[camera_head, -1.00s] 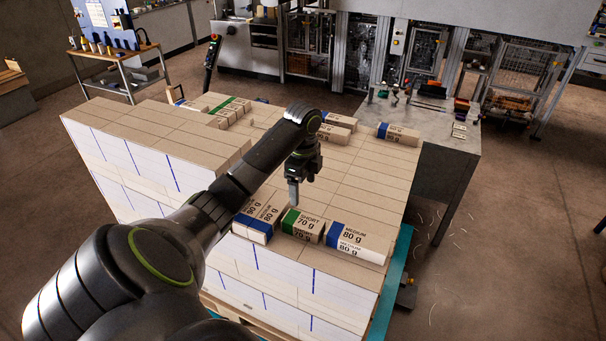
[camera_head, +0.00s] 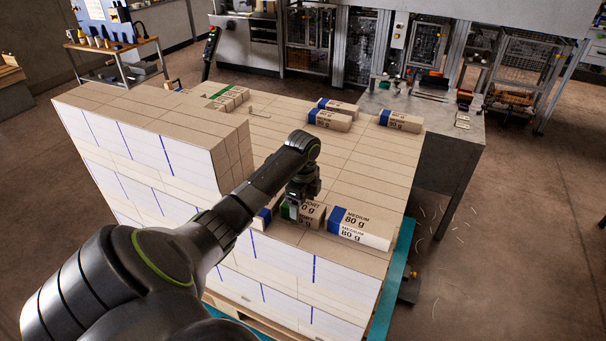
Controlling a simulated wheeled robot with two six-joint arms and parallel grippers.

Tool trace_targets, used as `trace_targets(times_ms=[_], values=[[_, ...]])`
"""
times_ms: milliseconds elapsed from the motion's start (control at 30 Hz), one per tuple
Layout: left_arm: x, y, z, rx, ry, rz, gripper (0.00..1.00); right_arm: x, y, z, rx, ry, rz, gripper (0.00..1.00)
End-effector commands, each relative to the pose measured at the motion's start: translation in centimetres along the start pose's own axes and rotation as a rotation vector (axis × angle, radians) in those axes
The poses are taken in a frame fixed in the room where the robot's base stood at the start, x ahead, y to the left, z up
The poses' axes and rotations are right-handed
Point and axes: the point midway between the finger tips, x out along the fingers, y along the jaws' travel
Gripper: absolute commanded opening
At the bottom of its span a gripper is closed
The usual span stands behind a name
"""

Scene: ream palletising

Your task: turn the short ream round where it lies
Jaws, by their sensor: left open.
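The short ream (camera_head: 313,216), marked 70 g with a green band at its left end, lies on the near edge of the stacked reams (camera_head: 345,185). My left gripper (camera_head: 296,208) is open and down at the ream's green-banded left end. The gripper and wrist cover part of the label and band. I cannot tell whether the fingers touch the ream. A medium ream (camera_head: 361,225) with a blue band lies just to its right. Another blue-banded ream (camera_head: 262,220) lies to its left, mostly hidden by my arm. My right gripper is not in view.
A higher block of reams (camera_head: 150,130) stands on the left of the pallet. Several loose reams, such as a blue-banded one (camera_head: 400,120), lie at the back. The stack top between is clear. A grey table (camera_head: 450,130) stands beyond the right edge.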

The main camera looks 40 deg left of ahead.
Motion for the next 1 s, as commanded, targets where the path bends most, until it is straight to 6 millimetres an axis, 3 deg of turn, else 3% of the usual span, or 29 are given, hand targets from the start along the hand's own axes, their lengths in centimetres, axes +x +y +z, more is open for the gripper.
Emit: trace_targets(times_ms=[433, 833, 1000], values=[[1.02, 0.03, 0.02, 0.0, -0.001, 0.0, 0.77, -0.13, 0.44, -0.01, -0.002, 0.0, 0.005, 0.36], [0.98, 0.01, 0.02, 0.0, -0.001, -0.001, 0.24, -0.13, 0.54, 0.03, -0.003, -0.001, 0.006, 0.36], [0.85, -0.02, 0.01, 0.0, -0.001, -0.002, 0.23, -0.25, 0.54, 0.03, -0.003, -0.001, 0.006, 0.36]])
